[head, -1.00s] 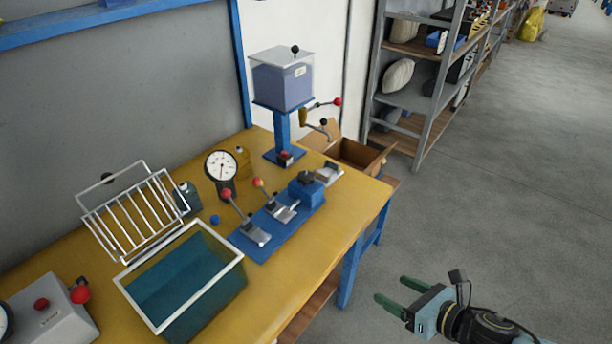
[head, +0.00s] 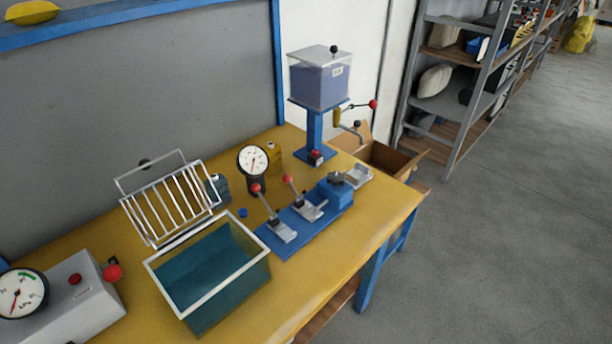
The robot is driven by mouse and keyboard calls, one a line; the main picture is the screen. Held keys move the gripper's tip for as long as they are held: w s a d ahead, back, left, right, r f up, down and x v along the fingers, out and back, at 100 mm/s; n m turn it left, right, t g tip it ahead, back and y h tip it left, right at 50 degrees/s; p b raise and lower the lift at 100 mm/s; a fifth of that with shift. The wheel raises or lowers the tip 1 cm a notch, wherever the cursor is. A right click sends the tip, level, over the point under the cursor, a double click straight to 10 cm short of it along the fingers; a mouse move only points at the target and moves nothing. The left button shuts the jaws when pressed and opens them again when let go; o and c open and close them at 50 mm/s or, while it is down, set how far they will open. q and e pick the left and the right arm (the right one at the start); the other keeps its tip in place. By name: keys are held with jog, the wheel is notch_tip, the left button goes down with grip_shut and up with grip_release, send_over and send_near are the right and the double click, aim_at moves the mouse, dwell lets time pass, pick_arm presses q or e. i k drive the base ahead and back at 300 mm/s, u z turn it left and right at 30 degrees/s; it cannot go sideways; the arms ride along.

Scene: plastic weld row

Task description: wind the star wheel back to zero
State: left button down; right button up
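A grey box (head: 70,305) stands at the front left of the yellow bench, with a white round gauge (head: 22,293) on its left. A red knob (head: 112,272) sticks out at the box's right end and a red button (head: 75,279) sits on top. The red knob may be the star wheel, but its shape is too small to tell. Neither of my grippers is in view.
A teal tank (head: 207,258) with a white rim stands right of the box, a white wire rack (head: 168,205) behind it. A blue lever fixture (head: 305,220), a dial gauge (head: 253,160) and a hopper on a post (head: 318,85) stand farther back. The bench's right front is clear.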

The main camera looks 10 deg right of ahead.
aim_at(335, 178)
jog(key=u, duration=2.7)
jog(key=k, duration=0.8)
jog(key=z, duration=1.8)
